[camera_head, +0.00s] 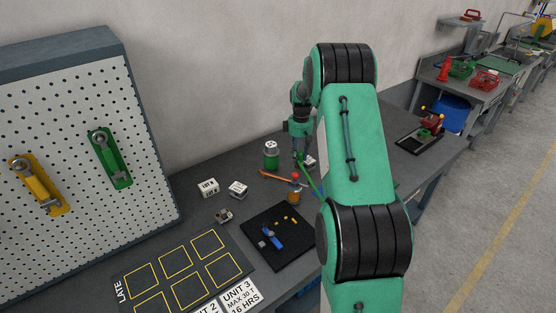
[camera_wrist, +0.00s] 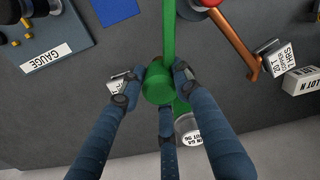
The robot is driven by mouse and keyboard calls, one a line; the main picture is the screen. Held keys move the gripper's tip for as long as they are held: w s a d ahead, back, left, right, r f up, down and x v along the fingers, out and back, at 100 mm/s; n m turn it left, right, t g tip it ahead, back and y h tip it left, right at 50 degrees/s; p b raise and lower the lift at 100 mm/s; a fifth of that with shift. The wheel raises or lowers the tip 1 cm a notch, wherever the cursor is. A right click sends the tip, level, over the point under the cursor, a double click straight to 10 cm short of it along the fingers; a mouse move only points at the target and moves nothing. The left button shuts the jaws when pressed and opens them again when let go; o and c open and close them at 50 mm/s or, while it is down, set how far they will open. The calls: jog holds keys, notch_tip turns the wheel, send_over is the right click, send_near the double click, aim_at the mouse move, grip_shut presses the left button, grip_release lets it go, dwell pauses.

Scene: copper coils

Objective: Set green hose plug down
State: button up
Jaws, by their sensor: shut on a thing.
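The green hose plug (camera_wrist: 158,86) is a short green cylinder between the dark fingers of my gripper (camera_wrist: 157,76) in the wrist view. My gripper is shut on it. A green strip, seemingly its hose (camera_wrist: 169,30), runs from it to the top of that view. In the head view my gripper (camera_head: 302,152) hangs over the back of the grey bench, and the green hose (camera_head: 313,182) slants down beside my arm. The plug itself is hard to make out there. I cannot tell whether it touches the bench.
A green-and-grey canister (camera_head: 271,155) stands left of my gripper. A copper-coloured tool (camera_wrist: 238,47), white labelled blocks (camera_head: 208,187) and a copper coil with a red top (camera_head: 295,188) are close by. A black mat (camera_head: 290,262) with small parts lies nearer. Bare bench shows between the items.

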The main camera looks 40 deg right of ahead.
jog(key=shift+w+a+r, duration=0.15)
jog(key=shift+w+a, duration=0.05)
jog(key=shift+w, duration=0.4)
jog(key=w+a+p, duration=0.4)
jog(key=w+a, duration=0.5)
jog(key=w, duration=0.3)
jog(key=w+a+p, duration=0.4)
jog(key=w+a, duration=0.6)
jog(key=w, duration=0.3)
jog(key=shift+a, duration=0.3)
jog(key=shift+s, duration=0.1)
notch_tip(320, 180, down, 6)
jog(key=shift+f, duration=0.2)
jog(key=shift+f, duration=1.8)
jog(key=shift+f, duration=0.1)
